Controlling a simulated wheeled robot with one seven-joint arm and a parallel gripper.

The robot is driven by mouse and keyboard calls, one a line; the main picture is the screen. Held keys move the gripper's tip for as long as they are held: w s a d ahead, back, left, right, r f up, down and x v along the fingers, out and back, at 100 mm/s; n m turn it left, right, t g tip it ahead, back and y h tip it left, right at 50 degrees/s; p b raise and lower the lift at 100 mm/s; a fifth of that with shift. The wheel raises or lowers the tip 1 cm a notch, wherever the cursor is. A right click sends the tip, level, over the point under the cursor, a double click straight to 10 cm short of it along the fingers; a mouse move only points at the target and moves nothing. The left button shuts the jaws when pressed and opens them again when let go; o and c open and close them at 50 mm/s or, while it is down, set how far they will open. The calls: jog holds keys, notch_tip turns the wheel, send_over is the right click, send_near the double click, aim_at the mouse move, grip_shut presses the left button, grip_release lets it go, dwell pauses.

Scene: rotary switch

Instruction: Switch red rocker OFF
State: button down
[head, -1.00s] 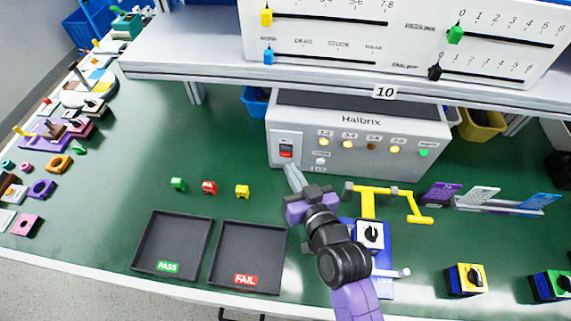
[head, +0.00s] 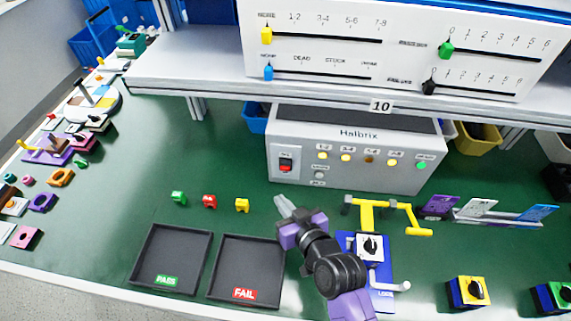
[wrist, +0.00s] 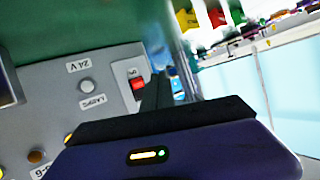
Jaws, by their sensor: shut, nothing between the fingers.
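The red rocker (head: 286,164) sits in a dark frame on a white plate at the left of the grey Halbrix box's front. It also shows in the wrist view (wrist: 138,84), where the panel appears turned over. Which side of the rocker is pressed in is too small to tell. My gripper (head: 281,200) is shut and empty, below and in front of the rocker, apart from it in the head view. In the wrist view my dark fingers (wrist: 156,92) show just beside the rocker.
The box (head: 385,178) has several lamps, yellow and green ones bright. A shelf with a slider panel (head: 400,60) overhangs it. Green, red and yellow blocks (head: 209,201) and two black trays (head: 245,248) lie left. A yellow handle (head: 385,203) and blue switch stand right of my arm.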

jog(key=b, duration=0.2)
send_near(280, 166)
jog(key=shift+s+a+f+x, duration=0.1)
jog(key=shift+f+x, duration=0.05)
jog(key=shift+x, duration=0.65)
jog(key=shift+s+a+f+x, duration=0.1)
jog(key=shift+s+x, duration=0.05)
jog(key=shift+x, duration=0.65)
jog(key=shift+s+a+f+x, duration=0.1)
jog(key=shift+f+x, duration=0.05)
jog(key=shift+x, duration=0.7)
jog(key=shift+w, duration=0.15)
jog(key=shift+w+d+r, duration=0.1)
jog(key=shift+w, duration=0.2)
jog(key=shift+w, duration=0.3)
jog(key=shift+s, duration=0.2)
dwell(0.5)
jog(key=shift+s, duration=0.55)
jog(key=shift+s+f+p, duration=0.2)
jog(key=shift+s+p, duration=0.1)
jog(key=shift+s, duration=0.95)
jog(key=shift+s+f+p, duration=0.2)
jog(key=shift+s+p, duration=0.1)
jog(key=shift+s, duration=0.95)
